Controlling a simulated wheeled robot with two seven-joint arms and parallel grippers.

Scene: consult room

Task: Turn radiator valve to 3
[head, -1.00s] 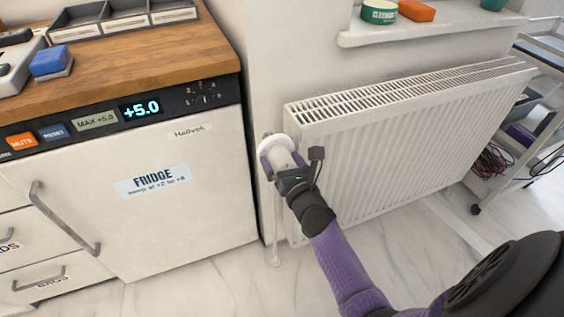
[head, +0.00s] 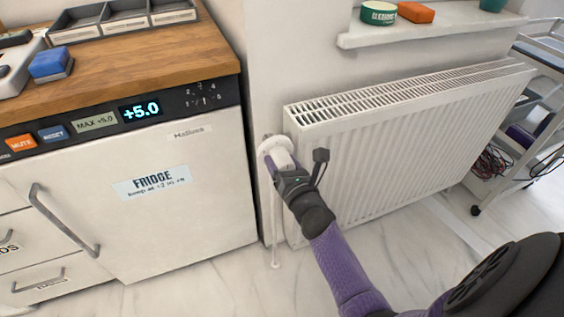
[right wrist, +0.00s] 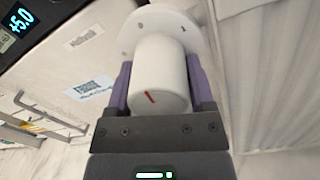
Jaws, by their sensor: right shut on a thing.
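The white radiator valve (head: 281,157) sits at the left end of the white radiator (head: 400,150). In the right wrist view the valve knob (right wrist: 160,72) is a white cylinder with a red mark on its end face. A white disc (right wrist: 192,22) behind it shows the numbers 0 and 1; other numbers are hidden or out of view. The red mark is slanted on the face; I cannot tell which number it points to. My right gripper (head: 276,166) is shut on the knob, with a purple finger on each side. My left gripper is not in view.
A fridge (head: 180,200) with a handle stands to the left under a wooden worktop (head: 130,65). A windowsill (head: 440,28) juts out above the radiator. A trolley (head: 520,140) with cables stands at the right. A thin pipe (head: 275,225) runs down below the valve.

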